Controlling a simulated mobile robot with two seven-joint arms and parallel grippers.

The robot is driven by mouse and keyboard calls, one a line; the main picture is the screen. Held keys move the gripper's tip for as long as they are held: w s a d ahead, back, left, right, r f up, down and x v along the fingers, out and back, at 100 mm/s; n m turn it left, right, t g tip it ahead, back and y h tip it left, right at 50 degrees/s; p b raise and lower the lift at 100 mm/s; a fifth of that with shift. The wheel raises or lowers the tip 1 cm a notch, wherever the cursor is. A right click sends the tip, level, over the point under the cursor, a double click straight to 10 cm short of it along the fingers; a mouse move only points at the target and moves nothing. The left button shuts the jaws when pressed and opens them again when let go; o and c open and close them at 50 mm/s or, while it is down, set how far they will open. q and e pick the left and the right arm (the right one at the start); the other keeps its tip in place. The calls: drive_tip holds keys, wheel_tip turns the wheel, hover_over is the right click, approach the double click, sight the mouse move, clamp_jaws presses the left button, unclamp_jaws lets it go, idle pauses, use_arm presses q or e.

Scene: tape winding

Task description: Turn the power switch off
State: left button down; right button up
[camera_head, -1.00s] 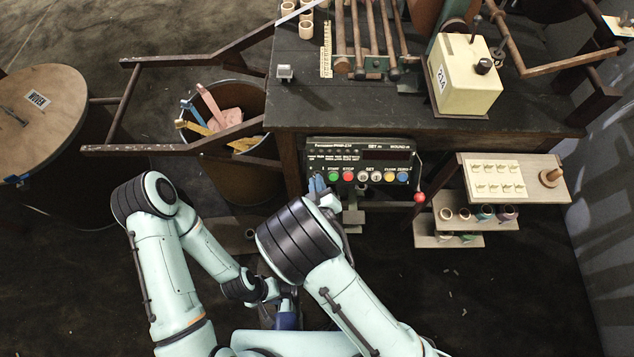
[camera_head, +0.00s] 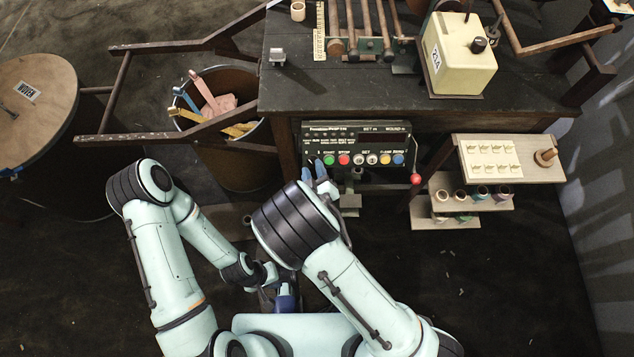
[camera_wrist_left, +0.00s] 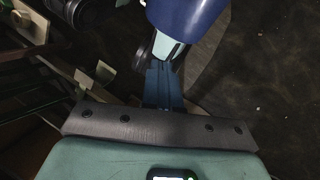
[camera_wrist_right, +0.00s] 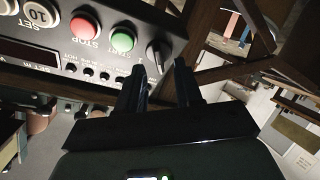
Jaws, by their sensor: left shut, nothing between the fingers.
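The panel (camera_head: 312,131) hangs under the front edge of the workbench in the head view. My right gripper (camera_wrist_right: 160,76) is open, its two dark fingers on either side of the knob's line, with the tips close to it; I cannot tell if they touch it. In the head view my right gripper (camera_head: 314,170) covers the panel's lower left corner. My left gripper (camera_wrist_left: 163,85) is shut and empty, low near my body.
A red-knobbed lever (camera_head: 416,178) sits at the panel's right. A bin (camera_head: 236,175) with coloured strips and wooden rails (camera_head: 175,137) stands left. Stepped shelves (camera_head: 445,222) with spools stand right. Dark floor is open below them.

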drive_tip(key=p+v, duration=0.7)
drive_tip(key=v, duration=0.3)
drive_tip(key=shift+s, duration=0.4)
drive_tip(key=shift+d+r, duration=0.1)
drive_tip(key=shift+r, duration=0.05)
drive_tip(key=s+d+f+m+g+h+p, duration=0.1)
drive_tip(key=s+d+f+m+g, duration=0.35)
drive_tip(key=f, duration=0.25)
drive_tip(key=s+d+f+m+g+h, duration=0.1)
drive_tip(key=s+d+f+m+g, duration=0.35)
drive_tip(key=f+g, duration=0.2)
drive_tip(key=shift+s+d+f+m+g+y+p, duration=0.15)
drive_tip(key=shift+s+d+m+g+y, duration=0.2)
drive_tip(key=shift+s+m+g+y, duration=0.4)
drive_tip(key=shift+s+d+r+m+g+y+p, duration=0.2)
drive_tip(key=shift+s+d+g+y, duration=0.3)
drive_tip(key=shift+s, duration=0.55)
drive_tip(key=shift+s+d+f+m+g+y+p, duration=0.1)
drive_tip(key=shift+s+d+f+m+g+y, duration=0.1)
drive_tip(key=shift+s+m+g+y, duration=0.5)
